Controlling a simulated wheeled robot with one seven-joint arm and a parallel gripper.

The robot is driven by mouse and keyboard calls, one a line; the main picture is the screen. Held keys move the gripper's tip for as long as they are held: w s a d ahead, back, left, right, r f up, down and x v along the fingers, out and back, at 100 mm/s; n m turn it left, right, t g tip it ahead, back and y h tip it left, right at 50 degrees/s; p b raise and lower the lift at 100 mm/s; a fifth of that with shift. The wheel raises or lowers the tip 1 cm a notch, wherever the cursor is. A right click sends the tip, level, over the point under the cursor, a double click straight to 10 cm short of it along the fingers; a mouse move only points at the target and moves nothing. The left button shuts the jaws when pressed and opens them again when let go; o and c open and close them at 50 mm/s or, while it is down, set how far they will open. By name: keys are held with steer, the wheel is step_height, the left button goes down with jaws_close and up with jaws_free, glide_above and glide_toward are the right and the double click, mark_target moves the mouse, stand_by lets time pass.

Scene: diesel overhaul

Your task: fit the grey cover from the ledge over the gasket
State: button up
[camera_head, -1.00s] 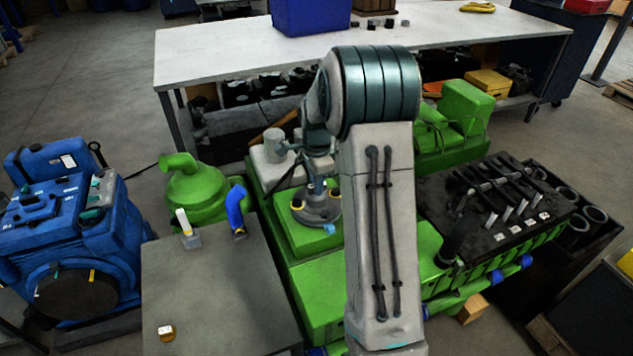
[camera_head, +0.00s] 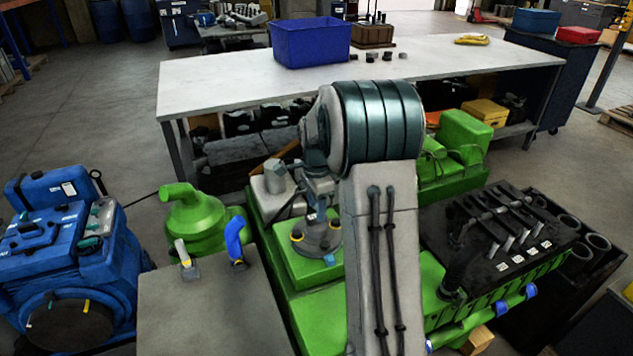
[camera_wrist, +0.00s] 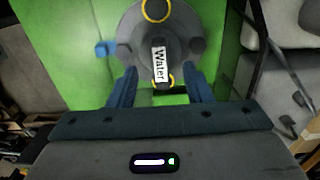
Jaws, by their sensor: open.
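A grey round cover (camera_head: 318,240) with yellow-ringed spots lies on the green block at the middle of the engine. In the wrist view the cover (camera_wrist: 135,45) has a raised neck with a white "Water" label. My gripper (camera_wrist: 162,88) is open, with one blue finger on each side of the labelled end; I cannot tell whether they touch it. In the head view my gripper (camera_head: 318,200) is small, just above the cover, and its fingers are hard to make out. No gasket shows; whatever lies beneath the cover is hidden.
A black rack with levers (camera_head: 500,235) stands right. A long white bench (camera_head: 220,85) spans the back.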

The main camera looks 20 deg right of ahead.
step_height(320, 180, up, 11)
steer(key=shift+f, duration=0.15)
stand_by(0.5)
